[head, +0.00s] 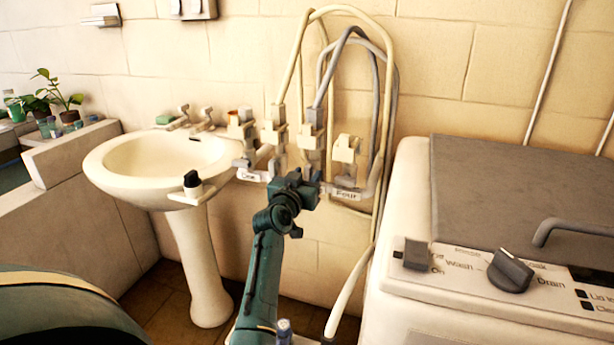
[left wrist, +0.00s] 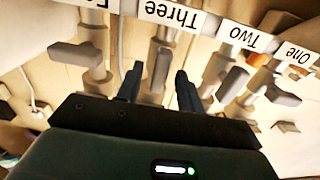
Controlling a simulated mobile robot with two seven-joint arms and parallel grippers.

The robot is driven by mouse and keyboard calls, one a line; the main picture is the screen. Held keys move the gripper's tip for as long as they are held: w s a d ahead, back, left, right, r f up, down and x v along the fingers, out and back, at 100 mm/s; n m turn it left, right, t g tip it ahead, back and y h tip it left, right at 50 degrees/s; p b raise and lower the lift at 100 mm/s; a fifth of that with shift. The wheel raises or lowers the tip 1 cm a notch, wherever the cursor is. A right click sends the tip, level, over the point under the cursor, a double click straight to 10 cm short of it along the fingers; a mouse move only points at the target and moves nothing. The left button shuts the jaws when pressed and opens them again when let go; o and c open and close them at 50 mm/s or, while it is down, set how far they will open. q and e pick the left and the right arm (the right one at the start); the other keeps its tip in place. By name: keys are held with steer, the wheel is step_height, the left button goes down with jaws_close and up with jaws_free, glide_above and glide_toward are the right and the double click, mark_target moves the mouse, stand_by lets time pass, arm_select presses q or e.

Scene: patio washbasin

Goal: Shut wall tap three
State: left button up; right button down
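The wall taps stand in a labelled row to the right of the basin. In the left wrist view, tap three (left wrist: 160,66) sits under the label "Three" (left wrist: 172,14); its grey lever lies roughly along its pipe. My left gripper (left wrist: 160,85) is open, its dark fingertips apart on either side of that lever. I cannot tell whether they touch it. In the head view, my left gripper (head: 311,182) reaches up to the row and hides tap three's lever. The right gripper is not in view.
Hoses (head: 334,10) loop above the row. A white basin (head: 105,172) stands left, a washing machine (head: 405,230) right.

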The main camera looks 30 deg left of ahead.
arm_select(q)
steer(key=shift+c, duration=0.5)
jaws_close()
